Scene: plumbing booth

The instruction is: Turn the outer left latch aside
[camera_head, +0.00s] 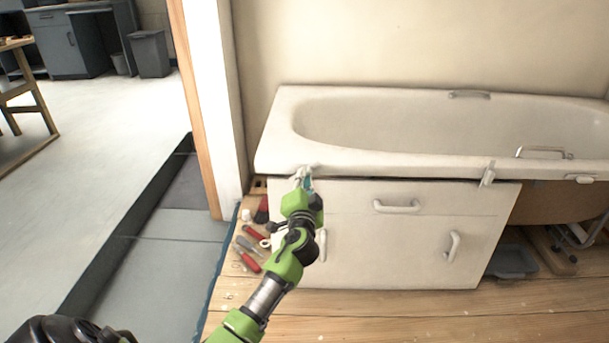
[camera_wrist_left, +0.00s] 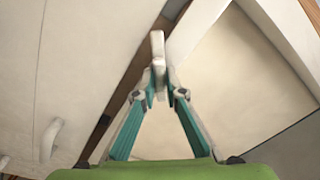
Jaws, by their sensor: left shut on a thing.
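The outer left latch is a small white piece at the bathtub's lower rim near its left end. In the left wrist view the latch (camera_wrist_left: 157,47) stands up between my fingertips. My left gripper (camera_head: 303,177) reaches it from the front in the head view and mostly covers it there. In the left wrist view the left gripper (camera_wrist_left: 159,80) is shut on the latch, with its teal fingers converging on it. The white bath panel (camera_head: 350,245) hangs below the rim, with handles on its front. My right gripper is not in view.
The white bathtub (camera_head: 275,135) runs along the wall. Another white latch (camera_head: 487,174) sits at the panel's upper right corner. Red-handled tools (camera_head: 247,260) lie on the wooden floor left of the panel. A grey tray (camera_head: 515,262) lies under the tub's open right side.

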